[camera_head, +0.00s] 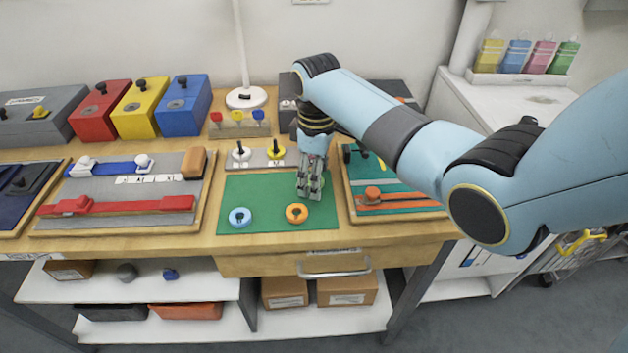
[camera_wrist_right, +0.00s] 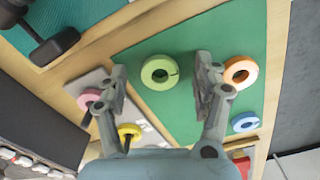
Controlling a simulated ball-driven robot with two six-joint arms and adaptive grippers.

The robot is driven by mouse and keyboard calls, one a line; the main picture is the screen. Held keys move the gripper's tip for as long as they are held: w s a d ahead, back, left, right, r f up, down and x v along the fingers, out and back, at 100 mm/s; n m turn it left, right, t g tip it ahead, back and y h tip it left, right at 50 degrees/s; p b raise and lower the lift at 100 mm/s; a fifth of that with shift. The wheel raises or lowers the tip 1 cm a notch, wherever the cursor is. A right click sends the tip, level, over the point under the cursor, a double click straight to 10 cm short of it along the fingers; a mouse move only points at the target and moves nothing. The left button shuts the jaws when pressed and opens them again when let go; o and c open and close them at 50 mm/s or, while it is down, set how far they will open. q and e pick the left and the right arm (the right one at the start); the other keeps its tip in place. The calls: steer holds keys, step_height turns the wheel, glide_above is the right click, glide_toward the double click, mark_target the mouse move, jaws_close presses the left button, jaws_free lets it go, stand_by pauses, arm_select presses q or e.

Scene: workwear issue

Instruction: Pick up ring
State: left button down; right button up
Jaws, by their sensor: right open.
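Several rings are in view. A blue ring (camera_head: 231,217) and an orange ring (camera_head: 290,214) lie flat and apart on the green mat (camera_head: 265,190); they also show in the right wrist view, blue (camera_wrist_right: 236,124) and orange (camera_wrist_right: 230,76). A green ring (camera_wrist_right: 147,74) lies on the mat and is hidden behind my gripper in the head view. My right gripper (camera_head: 310,188) points down over the mat, open and empty. In the right wrist view its spread fingers (camera_wrist_right: 162,76) frame the green ring, with the orange ring beyond the right finger. My left gripper is out of view.
A grey peg board (camera_head: 258,159) behind the mat bears a yellow ring (camera_wrist_right: 122,137) and a pink ring (camera_wrist_right: 82,98). Trays of straps flank the mat, one grey (camera_head: 120,222), one teal (camera_head: 425,207). Coloured boxes, including a blue one (camera_head: 183,118), stand behind left.

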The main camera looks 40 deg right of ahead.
steer(key=shift+c, duration=0.2)
steer(key=c, duration=0.8)
steer(key=shift+o, duration=0.2)
